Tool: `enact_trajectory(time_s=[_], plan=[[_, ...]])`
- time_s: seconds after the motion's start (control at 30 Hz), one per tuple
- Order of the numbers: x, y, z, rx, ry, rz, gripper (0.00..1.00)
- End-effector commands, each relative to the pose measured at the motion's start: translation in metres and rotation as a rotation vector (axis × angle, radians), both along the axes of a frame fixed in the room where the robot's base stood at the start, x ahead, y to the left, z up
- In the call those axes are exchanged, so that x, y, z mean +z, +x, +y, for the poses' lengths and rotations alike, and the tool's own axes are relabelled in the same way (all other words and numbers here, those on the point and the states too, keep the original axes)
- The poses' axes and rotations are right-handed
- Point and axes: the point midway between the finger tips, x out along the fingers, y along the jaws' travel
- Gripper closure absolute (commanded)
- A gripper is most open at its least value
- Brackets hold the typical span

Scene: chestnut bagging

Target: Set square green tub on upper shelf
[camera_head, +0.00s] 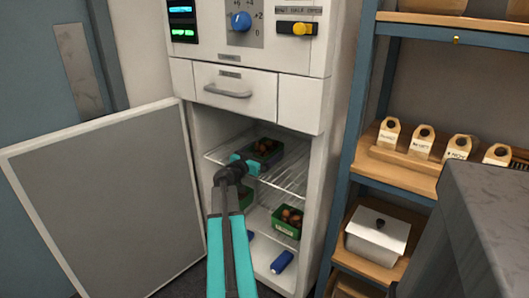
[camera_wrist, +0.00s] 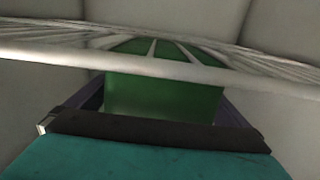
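A green tub (camera_head: 266,149) with brown chestnuts sits at the upper wire shelf (camera_head: 290,176) inside the open cabinet. My gripper (camera_head: 246,160) is at its near left side. In the wrist view the tub's green wall (camera_wrist: 165,98) fills the space between my dark fingers (camera_wrist: 165,105), which lie against its two sides. The shelf's front bar (camera_wrist: 150,62) crosses the view, and the tub's green base shows through the wires, so the tub appears to rest on or just over the shelf. Its far side is hidden.
Another green tub (camera_head: 288,221) with chestnuts stands lower in the cabinet; one more (camera_head: 245,197) is partly behind my arm. A blue cylinder (camera_head: 282,262) lies on the cabinet floor. The cabinet door (camera_head: 110,205) stands open at left. A drawer (camera_head: 235,92) is above the opening.

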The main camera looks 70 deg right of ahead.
Motion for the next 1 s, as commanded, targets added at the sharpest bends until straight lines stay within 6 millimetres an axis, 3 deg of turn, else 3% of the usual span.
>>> enact_trajectory(time_s=[0.43,1.0], plan=[[0.005,0.0,0.0,0.0,0.0,0.0,0.0],[0.002,0.018,0.07,0.003,0.0,0.0,0.0]])
